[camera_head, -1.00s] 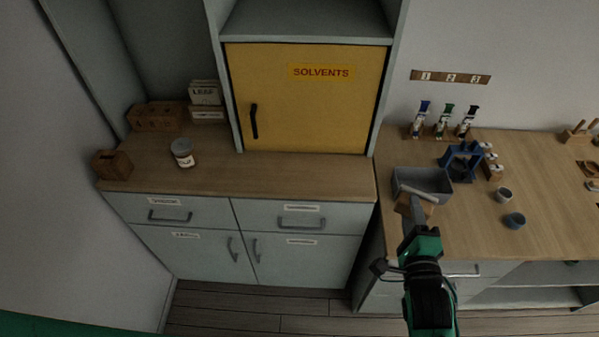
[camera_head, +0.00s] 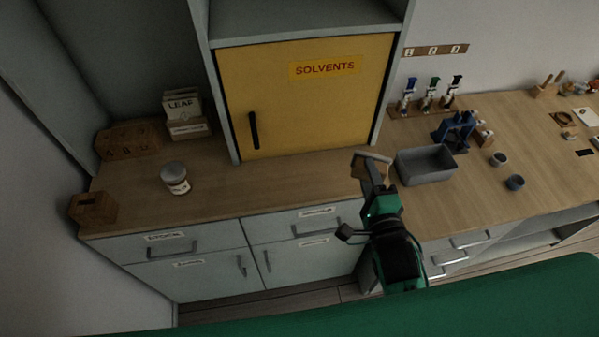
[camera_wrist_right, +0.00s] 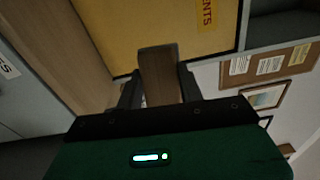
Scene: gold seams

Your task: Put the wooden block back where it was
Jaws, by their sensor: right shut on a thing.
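The wooden block (camera_wrist_right: 160,78) is brown and sits between the fingers of my right gripper (camera_wrist_right: 156,92) in the right wrist view. In the head view my right gripper (camera_head: 371,172) is shut on the block (camera_head: 370,168), held in front of the right edge of the yellow solvents cabinet, left of the grey bin. A grey piece shows at the block's far end. My left gripper is not in view.
The yellow cabinet (camera_head: 300,100) is shut. A white jar (camera_head: 174,178), a wooden box (camera_head: 94,208) and a leaf box (camera_head: 184,115) stand on the left counter (camera_head: 235,190). A grey bin (camera_head: 426,176), a blue press (camera_head: 455,130) and small cups (camera_head: 515,183) stand on the right bench.

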